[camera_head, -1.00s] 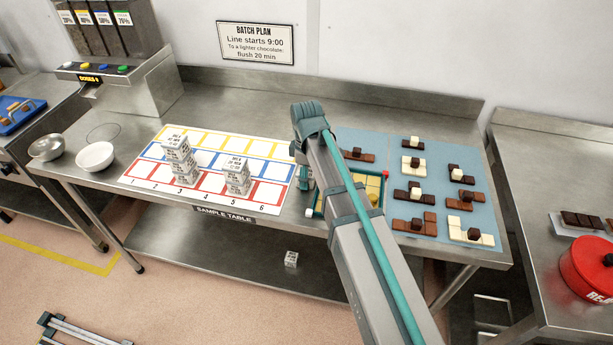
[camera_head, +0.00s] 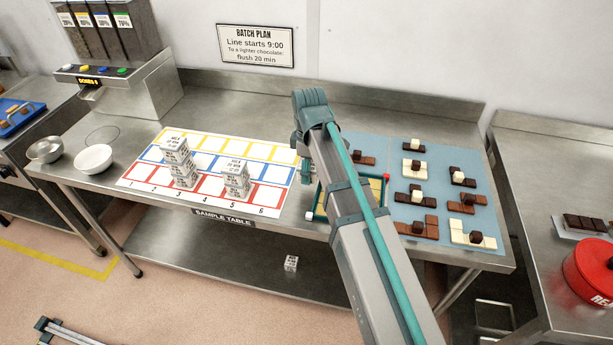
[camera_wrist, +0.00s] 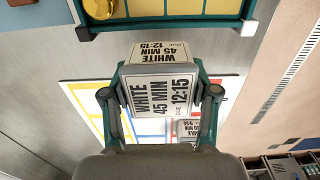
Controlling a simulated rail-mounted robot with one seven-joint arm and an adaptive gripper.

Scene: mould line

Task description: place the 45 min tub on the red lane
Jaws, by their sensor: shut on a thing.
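My gripper (camera_wrist: 160,92) is shut on a white tub (camera_wrist: 158,97) labelled "WHITE 45 MIN" and "DUE 12:15", seen close in the wrist view. In the head view my arm hides the gripper and the held tub. The red lane (camera_head: 268,197) is the front row of the white lane sheet, numbered from 1 to 6. A tub stack (camera_head: 178,160) stands toward its left middle and a shorter stack (camera_head: 235,178) further right. The wrist view shows part of the sheet (camera_wrist: 78,88) beyond the held tub, and a "MILK" tub (camera_wrist: 187,129) below it.
A green-framed tray (camera_wrist: 170,24) lies close to the held tub in the wrist view. A blue mat (camera_head: 435,170) with chocolate pieces lies right of my arm. A white bowl (camera_head: 93,159) stands left of the sheet. The red lane's right end looks clear.

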